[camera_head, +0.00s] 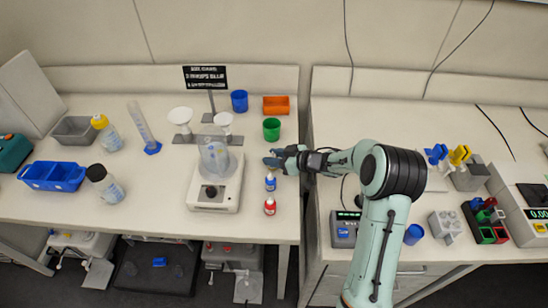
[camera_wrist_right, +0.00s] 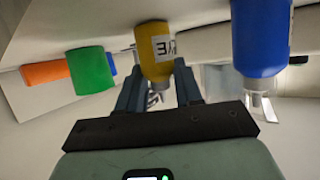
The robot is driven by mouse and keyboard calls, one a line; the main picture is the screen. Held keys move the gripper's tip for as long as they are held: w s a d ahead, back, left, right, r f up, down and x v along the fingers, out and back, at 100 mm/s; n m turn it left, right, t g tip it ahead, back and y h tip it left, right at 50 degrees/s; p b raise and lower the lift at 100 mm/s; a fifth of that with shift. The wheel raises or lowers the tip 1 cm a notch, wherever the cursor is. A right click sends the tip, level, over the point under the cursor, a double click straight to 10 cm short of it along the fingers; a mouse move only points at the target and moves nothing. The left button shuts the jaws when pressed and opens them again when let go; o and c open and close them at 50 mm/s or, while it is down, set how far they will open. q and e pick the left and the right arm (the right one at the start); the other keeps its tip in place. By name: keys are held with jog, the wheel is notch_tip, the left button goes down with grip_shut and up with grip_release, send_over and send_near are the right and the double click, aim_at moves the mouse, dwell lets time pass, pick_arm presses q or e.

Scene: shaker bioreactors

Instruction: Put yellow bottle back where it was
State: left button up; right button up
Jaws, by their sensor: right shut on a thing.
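The yellow bottle (camera_wrist_right: 154,42) shows in the right wrist view with a white label, between the two fingers of my right gripper (camera_wrist_right: 158,88). The fingers are shut on it. In the head view, my right gripper (camera_head: 273,161) is at the right part of the left bench, just behind the small blue bottle (camera_head: 270,183). The yellow bottle is hidden there by the gripper. The blue bottle also shows close beside it in the right wrist view (camera_wrist_right: 261,38). A small red bottle (camera_head: 269,206) stands in front of the blue one. My left gripper is not in view.
A stirrer plate with a clear vessel (camera_head: 214,152) stands left of the gripper. A green cup (camera_head: 271,130), an orange tray (camera_head: 276,105) and a blue cup (camera_head: 239,101) stand behind it. The bench's right edge is close, with a gap to the right bench.

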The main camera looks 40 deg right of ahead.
aim_at(275, 156)
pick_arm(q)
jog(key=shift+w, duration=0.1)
pick_arm(e)
jog(key=shift+w, duration=0.1)
jog(key=shift+f, duration=0.1)
jog(key=o, duration=0.9)
jog(key=shift+o, duration=0.2)
jog(key=shift+r, duration=0.3)
jog(key=p+v, duration=0.1)
jog(key=v, duration=0.5)
jog(key=shift+s+d+r, duration=0.15)
jog(key=shift+s+d, duration=0.05)
jog(key=shift+s, duration=0.5)
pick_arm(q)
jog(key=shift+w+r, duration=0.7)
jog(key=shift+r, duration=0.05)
